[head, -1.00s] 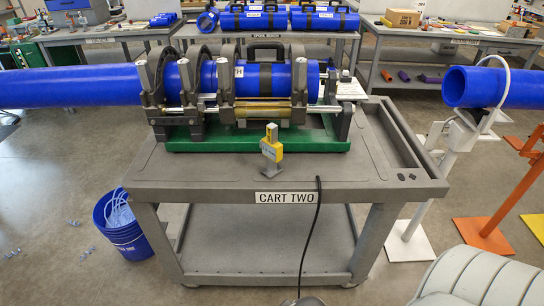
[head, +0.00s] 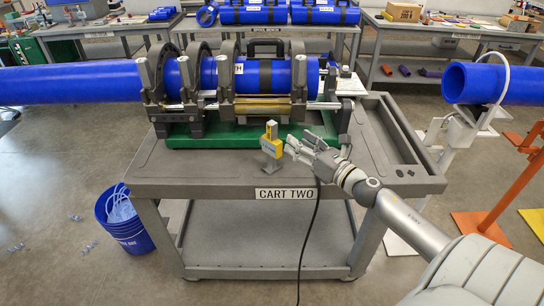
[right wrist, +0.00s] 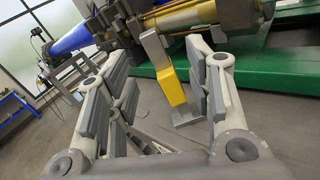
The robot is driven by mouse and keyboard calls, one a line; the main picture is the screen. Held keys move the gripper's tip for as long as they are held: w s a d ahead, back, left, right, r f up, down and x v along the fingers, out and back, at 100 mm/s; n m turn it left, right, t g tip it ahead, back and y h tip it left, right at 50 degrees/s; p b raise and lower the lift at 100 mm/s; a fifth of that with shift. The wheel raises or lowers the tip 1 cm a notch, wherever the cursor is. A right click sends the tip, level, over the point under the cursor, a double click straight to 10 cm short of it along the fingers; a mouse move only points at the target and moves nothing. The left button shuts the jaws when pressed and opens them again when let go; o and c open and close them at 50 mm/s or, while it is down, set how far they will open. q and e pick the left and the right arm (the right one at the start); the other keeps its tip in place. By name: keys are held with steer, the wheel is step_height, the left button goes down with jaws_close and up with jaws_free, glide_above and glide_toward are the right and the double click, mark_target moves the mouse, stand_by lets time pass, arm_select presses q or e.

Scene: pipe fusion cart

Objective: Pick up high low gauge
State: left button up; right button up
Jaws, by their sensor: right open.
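The high low gauge (head: 271,146) is a small yellow and grey tool standing upright on the grey cart top near its front edge. In the right wrist view the gauge (right wrist: 171,85) shows between and beyond my fingers, closer to the right finger. My right gripper (head: 294,142) is open and just to the right of the gauge, with its fingers pointing at it. In the right wrist view the open jaws (right wrist: 165,88) have nothing clamped between them. I cannot tell whether a finger touches the gauge. My left gripper is not in view.
The pipe fusion machine (head: 240,137) with its green base and blue pipe (head: 70,85) stands behind the gauge. A black cable (head: 312,235) hangs over the cart's front edge. A blue bucket (head: 124,225) is on the floor at left. The cart top (head: 190,170) left of the gauge is clear.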

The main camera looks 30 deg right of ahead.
mark_target(275, 127)
steer(key=w+n, duration=0.1)
steer(key=w, duration=0.1)
steer(key=w+n+y+p, duration=0.1)
steer(key=w, duration=0.1)
steer(key=w+a+n, duration=0.1)
steer(key=shift+w+r+g, duration=0.3)
steer(key=shift+w+r, duration=0.05)
steer(key=shift+w, duration=0.05)
steer(key=shift+w+r+p, duration=0.15)
steer(key=shift+w+p, duration=0.2)
steer(key=shift+p, duration=0.1)
steer(key=w+p, duration=0.1)
steer(key=w, duration=0.1)
steer(key=w+a, duration=0.1)
steer(key=w, duration=0.1)
steer(key=shift+a+p, duration=0.15)
steer(key=shift+p, duration=0.2)
steer(key=shift+w+a, duration=0.1)
steer(key=shift+w, duration=0.15)
jaws_close()
